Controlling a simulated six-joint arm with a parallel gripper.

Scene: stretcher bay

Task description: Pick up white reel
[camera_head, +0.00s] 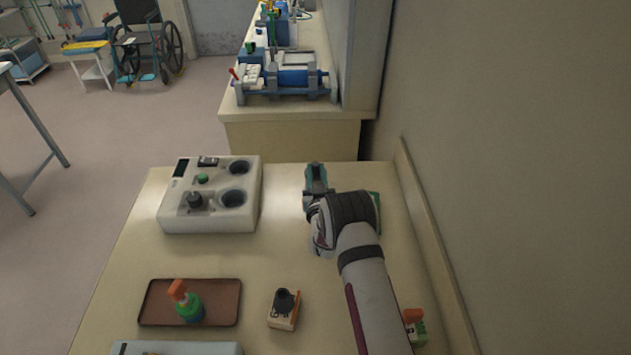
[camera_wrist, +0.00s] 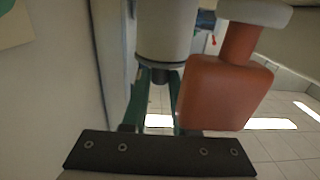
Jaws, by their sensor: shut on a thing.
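The white reel (camera_wrist: 166,35) shows in the wrist view as a pale cylinder with a narrow dark stub at its near end. My gripper (camera_wrist: 160,76) has its green fingers on either side of that stub and is shut on it. In the head view my gripper (camera_head: 316,176) is over the far right part of the table, and my wrist and arm hide what it holds. The reel's far end is cut off by the top of the wrist view.
An orange-brown piece with a pale cap (camera_wrist: 225,92) is close right of the reel. The table holds a white device with round wells (camera_head: 245,215), a brown tray (camera_head: 222,312) with a green bottle (camera_head: 189,306), and a small boxed item (camera_head: 284,310). A wall edge (camera_head: 430,230) borders the right.

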